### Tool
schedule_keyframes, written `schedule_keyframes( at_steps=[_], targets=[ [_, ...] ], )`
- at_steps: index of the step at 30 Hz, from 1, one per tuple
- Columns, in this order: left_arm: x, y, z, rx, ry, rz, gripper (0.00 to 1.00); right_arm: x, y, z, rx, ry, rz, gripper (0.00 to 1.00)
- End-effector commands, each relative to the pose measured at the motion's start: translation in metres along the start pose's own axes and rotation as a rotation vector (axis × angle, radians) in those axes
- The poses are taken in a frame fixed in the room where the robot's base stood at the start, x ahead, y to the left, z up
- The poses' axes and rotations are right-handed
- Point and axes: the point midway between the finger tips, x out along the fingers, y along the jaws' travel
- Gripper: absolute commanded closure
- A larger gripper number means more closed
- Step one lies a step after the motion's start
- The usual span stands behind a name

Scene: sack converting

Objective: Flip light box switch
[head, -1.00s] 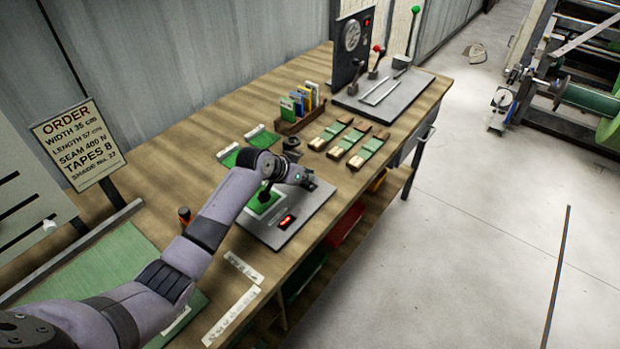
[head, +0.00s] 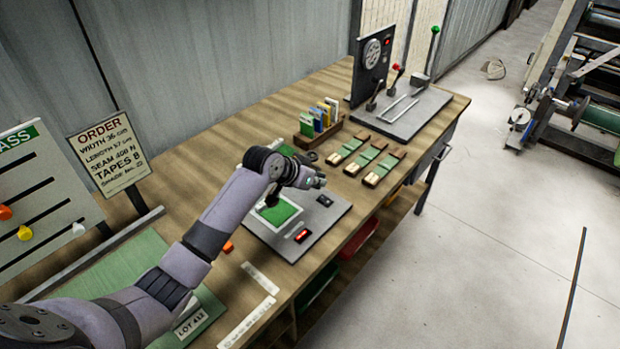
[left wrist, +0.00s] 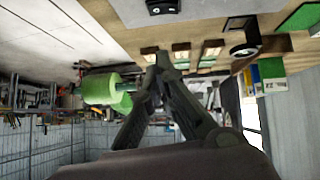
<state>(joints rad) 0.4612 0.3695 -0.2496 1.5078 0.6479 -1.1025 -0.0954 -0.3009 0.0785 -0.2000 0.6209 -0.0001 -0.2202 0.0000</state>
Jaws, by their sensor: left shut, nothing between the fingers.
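The light box (head: 283,247) is a flat grey panel on the bench with a bright green swatch (head: 270,211) on it. A red-lit switch (head: 301,236) sits near its front edge, and a small black switch-like part (head: 324,200) sits near its right corner. My left gripper (head: 319,183) is shut and empty, raised above the far right part of the panel, apart from both switches. In the left wrist view, its fingertips (left wrist: 162,62) meet, and a black part (left wrist: 162,6) shows on a pale panel at the top edge. My right gripper is not in view.
Wooden blocks with green strips (head: 365,160) and a card rack (head: 318,122) lie beyond the panel. A lever console (head: 402,112) stands at the bench's far end. The order sign (head: 108,152) and slotted board (head: 40,195) stand left. Open floor lies right.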

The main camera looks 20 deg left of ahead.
Motion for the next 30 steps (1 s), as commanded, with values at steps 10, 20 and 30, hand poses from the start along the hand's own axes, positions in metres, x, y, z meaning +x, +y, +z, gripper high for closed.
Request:
schedule_keyframes(
  at_steps=[10, 20, 30],
  targets=[
    [-0.046, 0.007, 0.002, 0.001, 0.000, -0.001, 1.00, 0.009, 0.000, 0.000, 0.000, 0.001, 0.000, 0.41],
    [-0.053, 0.009, 0.002, -0.001, -0.002, 0.001, 1.00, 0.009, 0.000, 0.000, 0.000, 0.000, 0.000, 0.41],
    [-0.052, 0.009, 0.001, -0.001, -0.001, 0.001, 1.00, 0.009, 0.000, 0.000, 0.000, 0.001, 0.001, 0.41]
  ],
)
